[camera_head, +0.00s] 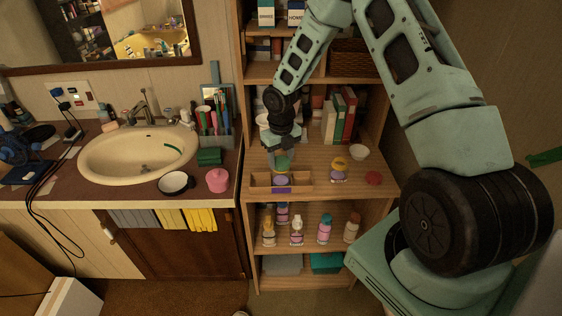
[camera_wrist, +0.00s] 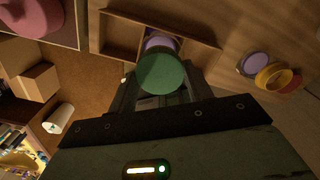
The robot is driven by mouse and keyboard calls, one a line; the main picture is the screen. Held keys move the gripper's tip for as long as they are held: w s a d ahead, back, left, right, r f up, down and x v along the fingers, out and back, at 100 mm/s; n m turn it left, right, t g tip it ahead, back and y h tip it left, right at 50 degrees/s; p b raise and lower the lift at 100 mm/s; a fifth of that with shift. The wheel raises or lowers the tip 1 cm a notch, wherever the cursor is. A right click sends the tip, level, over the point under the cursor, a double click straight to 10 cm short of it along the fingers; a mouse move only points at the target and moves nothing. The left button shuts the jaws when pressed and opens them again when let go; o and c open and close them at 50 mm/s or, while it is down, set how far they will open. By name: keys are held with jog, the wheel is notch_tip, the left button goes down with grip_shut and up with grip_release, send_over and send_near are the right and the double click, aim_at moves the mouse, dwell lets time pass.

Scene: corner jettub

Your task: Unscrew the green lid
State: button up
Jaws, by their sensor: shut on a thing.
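The green lid (camera_head: 281,163) sits at the top of a small jar with a purple band (camera_head: 280,181). In the wrist view the round green lid (camera_wrist: 162,73) partly covers the purple jar (camera_wrist: 160,43). The jar stands in a wooden divided tray (camera_head: 304,183) on the shelf unit. My gripper (camera_head: 281,156) comes down from above and is shut on the green lid. In the wrist view its fingers (camera_wrist: 160,88) flank the lid. Whether the lid is still threaded on the jar cannot be told.
Books (camera_head: 340,117) stand behind. Several bottles fill the shelf below.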

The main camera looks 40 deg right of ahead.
aim_at(281, 161)
dwell(0.4)
jog(key=shift+r+n+p, duration=0.15)
jog(key=shift+n+p, duration=1.15)
jog(key=shift+p, duration=0.1)
jog(key=shift+n+p, duration=1.2)
jog(key=shift+n+p, duration=0.5)
jog(key=shift+p, duration=0.1)
jog(key=o, duration=1)
notch_tip(281, 161, up, 17)
jog(key=shift+r, duration=0.1)
